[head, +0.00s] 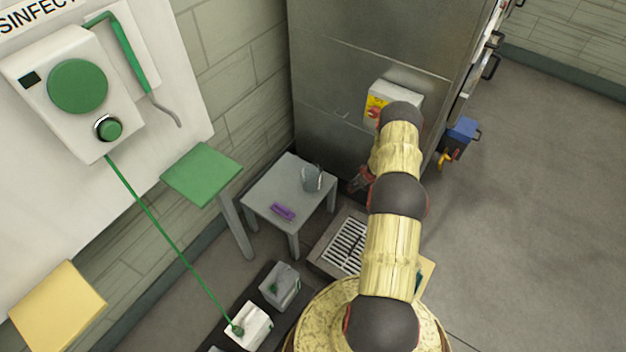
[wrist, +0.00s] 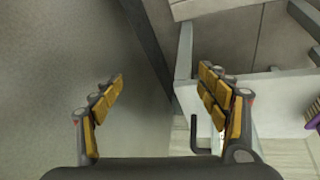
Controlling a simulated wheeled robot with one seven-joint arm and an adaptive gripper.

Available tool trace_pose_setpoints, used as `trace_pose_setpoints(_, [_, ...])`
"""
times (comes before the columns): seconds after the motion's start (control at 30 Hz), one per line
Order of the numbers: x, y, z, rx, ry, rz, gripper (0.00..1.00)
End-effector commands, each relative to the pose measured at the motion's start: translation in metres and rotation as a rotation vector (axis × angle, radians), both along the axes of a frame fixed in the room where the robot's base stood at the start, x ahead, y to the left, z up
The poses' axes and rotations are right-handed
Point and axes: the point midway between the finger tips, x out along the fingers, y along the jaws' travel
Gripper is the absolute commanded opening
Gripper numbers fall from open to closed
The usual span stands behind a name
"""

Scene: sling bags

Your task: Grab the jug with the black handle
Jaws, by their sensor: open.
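The jug (head: 312,178) looks grey and translucent and stands upright on a small grey table (head: 262,190). In the wrist view a dark handle (wrist: 194,132) shows just left of my right finger; that finger hides most of the jug's body. My gripper (wrist: 161,78) is open, with its two yellow-padded fingers wide apart and nothing between them. In the head view my gripper (head: 360,180) is small and partly hidden by my arm, just right of the jug and apart from it.
A purple brush (head: 283,211) lies on the table, left of the jug. A steel cabinet (head: 340,90) stands behind. The floor at the right is clear.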

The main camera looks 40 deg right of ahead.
Motion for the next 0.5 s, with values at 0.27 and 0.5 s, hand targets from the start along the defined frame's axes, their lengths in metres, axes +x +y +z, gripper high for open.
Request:
trace_pose_setpoints(0.27, [0.066, 0.056, -0.040, 0.155, -0.358, 0.338, 0.75])
trace_pose_setpoints(0.5, [0.092, 0.104, 0.009, 0.307, -0.543, 0.525, 0.75])
